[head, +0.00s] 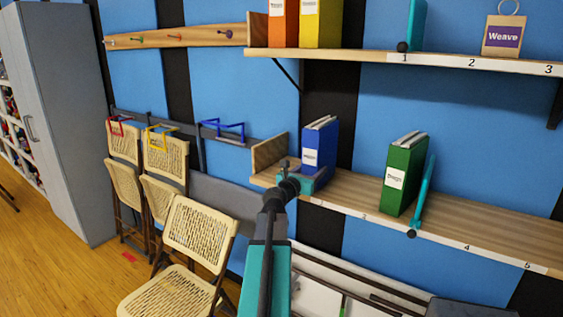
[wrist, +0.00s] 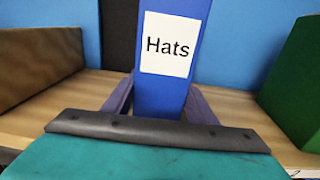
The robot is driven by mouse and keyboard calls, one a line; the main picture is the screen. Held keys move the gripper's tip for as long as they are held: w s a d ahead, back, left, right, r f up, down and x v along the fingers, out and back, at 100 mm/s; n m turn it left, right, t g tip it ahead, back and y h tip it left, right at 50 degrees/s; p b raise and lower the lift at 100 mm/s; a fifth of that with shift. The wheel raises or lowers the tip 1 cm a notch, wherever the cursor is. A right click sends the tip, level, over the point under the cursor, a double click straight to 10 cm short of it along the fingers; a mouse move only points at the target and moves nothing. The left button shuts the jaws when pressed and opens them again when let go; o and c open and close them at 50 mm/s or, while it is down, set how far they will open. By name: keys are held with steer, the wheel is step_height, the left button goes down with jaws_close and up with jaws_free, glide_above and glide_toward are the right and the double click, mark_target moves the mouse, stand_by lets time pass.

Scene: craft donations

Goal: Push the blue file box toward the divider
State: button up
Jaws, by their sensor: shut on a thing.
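The blue file box (head: 321,146) stands upright on the lower shelf, near its left end panel. In the wrist view the blue file box (wrist: 172,96) fills the middle, with a white label reading "Hats". My gripper (head: 312,180) is at the base of the box, its fingers on either side of it and shut on it. In the wrist view my gripper (wrist: 160,105) partly hides the box's lower end. The teal divider (head: 424,192) stands on the same shelf to the right, beyond a green file box (head: 404,174).
The wooden end panel (head: 270,152) is left of the blue box. Bare shelf (head: 356,188) lies between the blue and green boxes. An upper shelf (head: 430,60) with orange and yellow boxes hangs above. Folding chairs (head: 200,236) stand at the lower left.

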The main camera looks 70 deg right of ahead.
steer(key=shift+s+a+p, duration=0.75)
steer(key=shift+s+a, duration=0.05)
steer(key=shift+s, duration=2.25)
steer(key=shift+s+a+p, duration=0.7)
steer(key=shift+s+a, duration=0.15)
steer(key=shift+s, duration=2.25)
steer(key=shift+s+a+p, duration=0.75)
steer(key=shift+s+a, duration=0.05)
steer(key=shift+s, duration=2.25)
steer(key=shift+s+a+p, duration=0.15)
steer(key=shift+s+p, duration=0.05)
steer(key=shift+s, duration=0.55)
steer(key=shift+s+a+p, duration=0.1)
steer(key=shift+s+p, duration=0.05)
steer(key=shift+s, duration=0.55)
steer(key=o, duration=1)
steer(key=shift+w, duration=0.15)
